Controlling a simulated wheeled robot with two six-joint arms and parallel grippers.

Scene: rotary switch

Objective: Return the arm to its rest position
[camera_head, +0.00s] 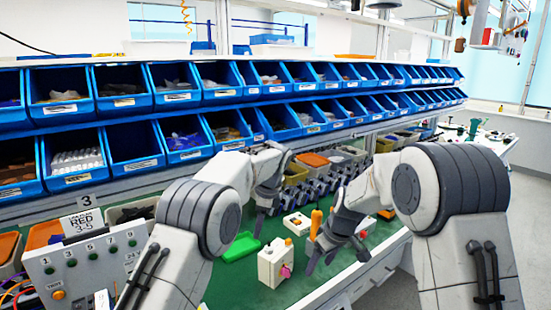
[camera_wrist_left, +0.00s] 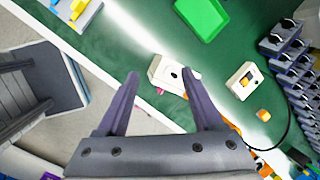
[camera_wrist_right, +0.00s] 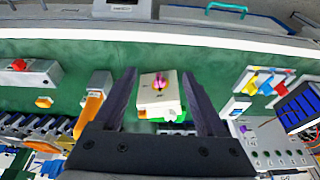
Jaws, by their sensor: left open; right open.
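The rotary switch (camera_head: 270,266) is a small white box with a pink knob (camera_head: 286,271), standing on the green bench top (camera_head: 225,290) near its front edge. In the left wrist view the switch (camera_wrist_left: 170,76) appears near the fingertips. In the right wrist view the switch (camera_wrist_right: 157,95) and its knob (camera_wrist_right: 158,80) appear between the fingers in the picture. My left gripper (camera_head: 264,212) is open and empty, behind the switch in the head view. My right gripper (camera_head: 337,256) is open and empty, to the right of the switch and apart from it.
A green tray (camera_head: 241,246) lies behind the switch. Another white switch box (camera_head: 297,222) and an orange-handled tool (camera_head: 316,222) are further back. A numbered control panel (camera_head: 85,262) stands at the left. Rows of blue bins (camera_head: 120,104) rise behind the bench.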

